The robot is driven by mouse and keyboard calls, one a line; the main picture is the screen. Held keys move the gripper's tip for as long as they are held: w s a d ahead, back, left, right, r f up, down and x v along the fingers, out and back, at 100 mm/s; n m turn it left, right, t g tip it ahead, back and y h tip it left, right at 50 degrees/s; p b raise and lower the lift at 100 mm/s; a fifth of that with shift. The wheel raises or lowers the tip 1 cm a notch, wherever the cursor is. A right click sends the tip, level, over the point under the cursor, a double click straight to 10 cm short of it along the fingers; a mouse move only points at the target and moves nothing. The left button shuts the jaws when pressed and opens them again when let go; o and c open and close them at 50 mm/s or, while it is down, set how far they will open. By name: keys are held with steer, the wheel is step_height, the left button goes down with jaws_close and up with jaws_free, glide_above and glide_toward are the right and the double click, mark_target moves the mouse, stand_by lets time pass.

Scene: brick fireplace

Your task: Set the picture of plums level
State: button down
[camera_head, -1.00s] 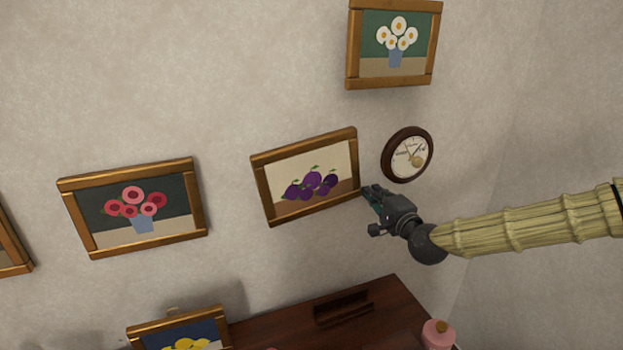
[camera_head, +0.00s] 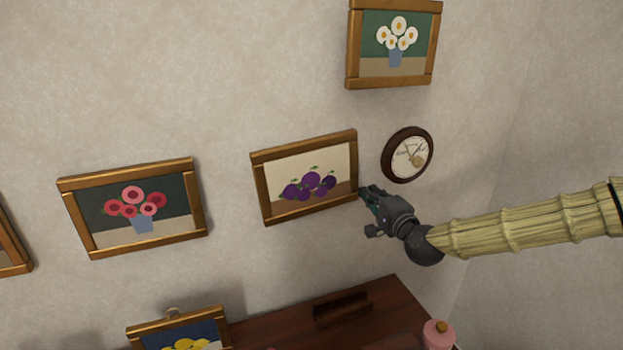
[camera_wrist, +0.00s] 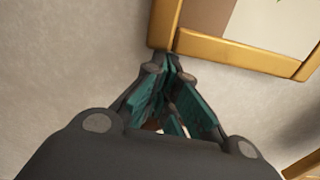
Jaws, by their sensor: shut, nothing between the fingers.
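The picture of plums (camera_head: 300,168) hangs on the wall in a wooden frame. Beside the red-flower picture, its edges look slightly steeper, right side a little high. My gripper (camera_head: 364,191) is shut and empty at the frame's lower right corner. In the wrist view the fingertips (camera_wrist: 170,62) are at a corner of the gold-brown frame (camera_wrist: 230,52), touching or very nearly so. Only part of the picture shows there, with pale canvas and a brown strip.
A round clock (camera_head: 407,155) hangs close right of the plums, above my gripper. The daisy picture (camera_head: 395,45) hangs higher right, the red-flower picture (camera_head: 135,208) to the left. Below are a dark wooden top (camera_head: 290,328), a yellow-fruit picture (camera_head: 182,330) and a pink bottle (camera_head: 438,335).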

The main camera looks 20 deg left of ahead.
steer(key=shift+s+a, duration=0.35)
steer(key=shift+a, duration=0.2)
stand_by(0.9)
steer(key=shift+w+d, duration=0.1)
steer(key=shift+d, duration=0.05)
steer(key=shift+w+d+b, duration=0.35)
steer(key=shift+d+b, duration=0.15)
steer(key=shift+d, duration=0.05)
steer(key=shift+w+d, duration=0.1)
steer(key=shift+d, duration=0.05)
steer(key=b+v, duration=0.1)
steer(key=v, duration=0.7)
stand_by(0.5)
